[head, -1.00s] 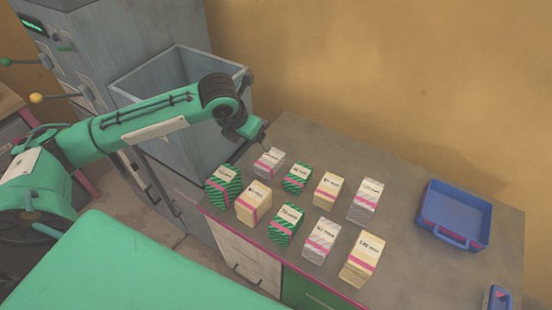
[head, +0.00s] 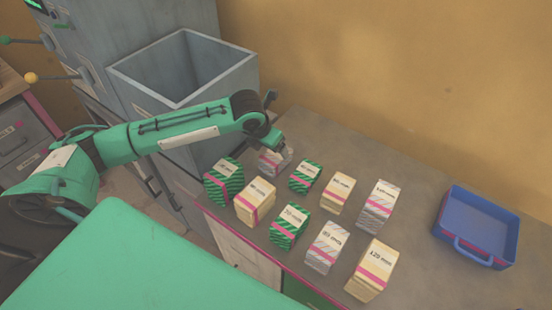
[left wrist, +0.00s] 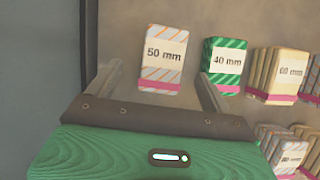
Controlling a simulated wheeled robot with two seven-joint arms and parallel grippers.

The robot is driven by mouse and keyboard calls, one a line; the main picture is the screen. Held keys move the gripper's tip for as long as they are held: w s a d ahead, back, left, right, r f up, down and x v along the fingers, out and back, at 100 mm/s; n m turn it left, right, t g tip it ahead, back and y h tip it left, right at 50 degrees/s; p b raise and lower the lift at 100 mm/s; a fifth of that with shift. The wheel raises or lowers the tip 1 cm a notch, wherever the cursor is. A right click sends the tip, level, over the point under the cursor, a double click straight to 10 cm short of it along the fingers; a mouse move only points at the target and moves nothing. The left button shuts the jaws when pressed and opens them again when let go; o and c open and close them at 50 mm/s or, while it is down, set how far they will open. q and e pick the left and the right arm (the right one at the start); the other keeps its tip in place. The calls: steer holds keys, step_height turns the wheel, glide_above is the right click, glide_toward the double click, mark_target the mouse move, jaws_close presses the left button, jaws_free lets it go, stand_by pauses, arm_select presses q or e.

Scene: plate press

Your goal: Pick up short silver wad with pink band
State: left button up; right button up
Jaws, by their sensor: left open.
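The short silver wad (head: 275,162) with a pink band stands at the back left of the group on the counter; my left gripper partly hides it in the head view. In the left wrist view the silver wad (left wrist: 163,52) is labelled 50 mm, with its pink band at the lower edge. My left gripper (head: 272,138) is over its back side. In the left wrist view my open left gripper (left wrist: 158,82) has its two fingers to either side of the wad in the picture, with nothing held. Contact cannot be told. My right gripper is not in view.
A green striped wad (left wrist: 224,66) labelled 40 mm stands close to the right finger. Several green, cream and taller silver wads (head: 327,247) fill the counter's front. A blue tray (head: 480,208) stands at the right. A grey open bin (head: 180,80) is behind my left arm.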

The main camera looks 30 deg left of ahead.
mark_target(275, 155)
arm_select(q)
steer(key=shift+s+d+p+x, duration=0.15)
steer(key=shift+p+x, duration=0.1)
steer(key=shift+x, duration=1.35)
steer(key=shift+s+d+p+x, duration=0.15)
steer(key=shift+p+x, duration=0.1)
steer(key=shift+x, duration=1.3)
steer(key=shift+f, duration=0.1)
steer(key=shift+f+p, duration=0.2)
steer(key=shift+p, duration=0.1)
steer(key=c, duration=1.1)
